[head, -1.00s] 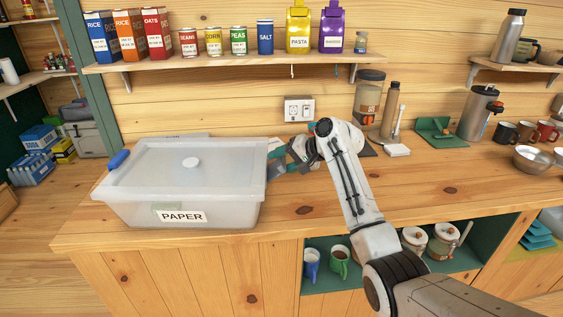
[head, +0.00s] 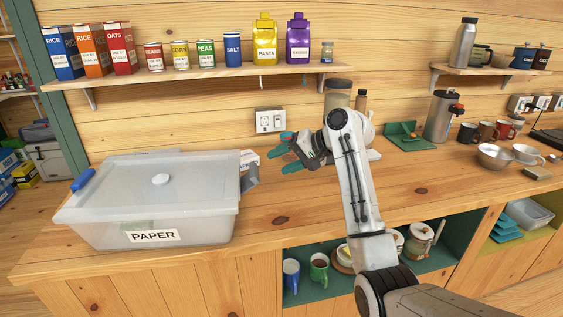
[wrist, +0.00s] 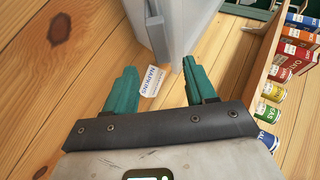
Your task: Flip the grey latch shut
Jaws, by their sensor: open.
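A clear plastic box (head: 200,212) labelled PAPER, with a translucent lid, stands on the left of the wooden counter. The grey latch (head: 249,177) sticks out from the box's right side, apparently swung outward. In the wrist view, the latch (wrist: 156,30) shows as a grey strip near the top, just ahead of the fingers. My gripper (head: 277,160) is open and empty, a little to the right of the latch, with its teal fingers apart. In the wrist view, my gripper (wrist: 159,64) faces the box's end, and no contact with the latch shows.
A blue latch (head: 83,180) is at the box's left side. A NAPKINS packet (wrist: 152,80) lies near the box, between the fingers in the wrist view. A shelf (head: 200,78) of groceries hangs above. Bare counter (head: 300,205) lies in front of my gripper.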

